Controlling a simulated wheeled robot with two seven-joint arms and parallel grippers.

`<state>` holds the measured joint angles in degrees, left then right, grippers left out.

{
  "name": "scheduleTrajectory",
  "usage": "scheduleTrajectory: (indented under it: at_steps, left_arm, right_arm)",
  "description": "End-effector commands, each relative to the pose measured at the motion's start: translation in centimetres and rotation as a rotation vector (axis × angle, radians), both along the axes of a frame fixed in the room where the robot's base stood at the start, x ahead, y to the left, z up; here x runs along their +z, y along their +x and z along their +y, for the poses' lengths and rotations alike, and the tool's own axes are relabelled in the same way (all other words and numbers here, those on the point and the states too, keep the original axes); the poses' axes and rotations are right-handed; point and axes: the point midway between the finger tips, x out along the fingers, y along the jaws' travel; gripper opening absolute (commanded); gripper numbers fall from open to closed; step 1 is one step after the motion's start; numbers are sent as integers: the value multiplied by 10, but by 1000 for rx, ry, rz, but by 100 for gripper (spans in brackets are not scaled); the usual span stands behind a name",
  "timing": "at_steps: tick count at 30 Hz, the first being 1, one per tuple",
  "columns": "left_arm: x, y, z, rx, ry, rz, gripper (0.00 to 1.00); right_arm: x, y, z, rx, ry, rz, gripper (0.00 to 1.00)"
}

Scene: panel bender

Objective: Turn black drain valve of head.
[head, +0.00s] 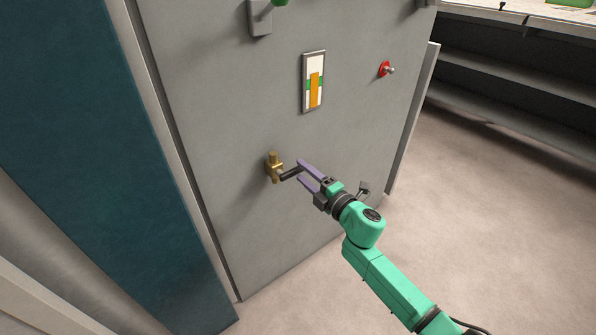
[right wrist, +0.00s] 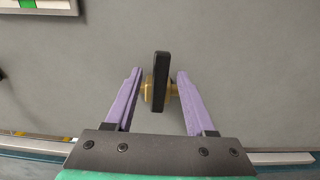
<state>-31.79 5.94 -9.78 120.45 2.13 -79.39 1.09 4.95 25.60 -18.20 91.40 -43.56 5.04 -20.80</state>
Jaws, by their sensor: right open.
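The drain valve is a brass body (head: 274,167) on the grey panel with a black lever handle (head: 290,173) that points to the right in the head view. In the right wrist view the black handle (right wrist: 161,82) stands upright in the picture, with the brass body (right wrist: 147,89) behind it. My right gripper (head: 300,172) is open at the valve. In the right wrist view its purple fingers (right wrist: 158,75) are on either side of the handle, with a gap on both sides. My left gripper is not in view.
The grey panel (head: 230,130) carries a level gauge (head: 314,81) above the valve and a red switch (head: 385,69) at upper right. A green-tipped lever (head: 262,15) is at the top. Shelves (head: 510,80) stand at the right, and the floor (head: 480,220) in front of them is clear.

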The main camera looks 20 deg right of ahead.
Motion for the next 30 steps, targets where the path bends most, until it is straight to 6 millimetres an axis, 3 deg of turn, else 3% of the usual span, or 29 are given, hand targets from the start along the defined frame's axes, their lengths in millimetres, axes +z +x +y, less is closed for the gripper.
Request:
scheduleTrajectory:
  at_steps: [4,12,13,17,30]
  left_arm:
    - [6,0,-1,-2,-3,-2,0]
    - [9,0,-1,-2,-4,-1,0]
    - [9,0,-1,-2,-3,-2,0]
    - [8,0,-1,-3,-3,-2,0]
    - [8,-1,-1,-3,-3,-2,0]
  right_arm:
    - [-1,20,8,-1,2,0,55]
    - [-1,24,10,0,2,1,55]
    - [-1,24,10,0,2,1,51]
    - [-1,24,9,0,2,1,1]
    - [-1,23,9,-1,2,2,0]
